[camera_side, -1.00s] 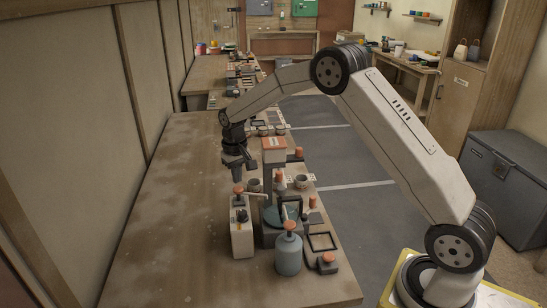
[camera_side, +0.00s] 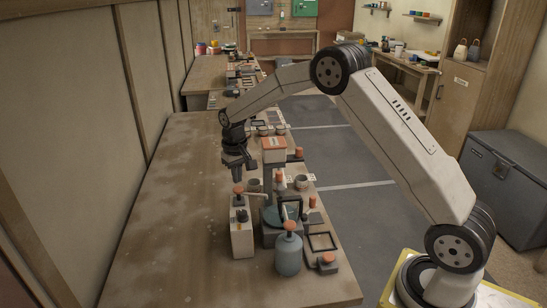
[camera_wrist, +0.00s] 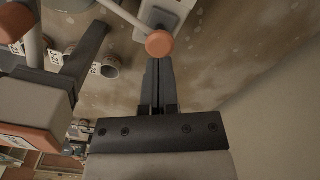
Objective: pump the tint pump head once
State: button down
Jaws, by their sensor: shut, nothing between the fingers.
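Two orange-topped pumps show in the side view, and I cannot read which is tint. One is a pale box-shaped container (camera_side: 242,235) with an orange head (camera_side: 238,190) and a pale spout. The other is a blue-grey bottle (camera_side: 288,257) with an orange head (camera_side: 289,226). My gripper (camera_side: 240,178) is shut and empty, pointing down just above the pale container's head. In the wrist view my gripper's fingers (camera_wrist: 157,62) lie together, their tips appearing right beside a round orange head (camera_wrist: 159,43). I cannot tell whether they touch it.
An orange-topped stand (camera_side: 274,151) rises close to the right of my gripper. Small cups (camera_side: 301,182), a dark frame (camera_side: 321,242) and an orange-buttoned block (camera_side: 327,262) crowd the bench's right side. The left of the bench (camera_side: 175,220) is clear.

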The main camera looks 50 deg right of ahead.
aim_at(238, 188)
jog(key=shift+f, duration=1.75)
jog(key=shift+r, duration=0.1)
dwell(0.3)
jog(key=shift+r, duration=1.65)
jog(key=shift+r, duration=0.15)
jog(key=shift+r, duration=2.85)
jog(key=shift+s+a, duration=0.1)
jog(key=s+a+f+n+t, duration=0.1)
jog(key=s+a+f, duration=0.1)
jog(key=s, duration=1.1)
jog(key=s+a+f+n+t, duration=0.1)
jog(key=s+a, duration=0.4)
jog(key=s, duration=0.7)
jog(key=shift+s+a+f+n+t, duration=0.3)
jog(key=shift+s+f+n, duration=0.1)
jog(key=shift+f+n, duration=0.1)
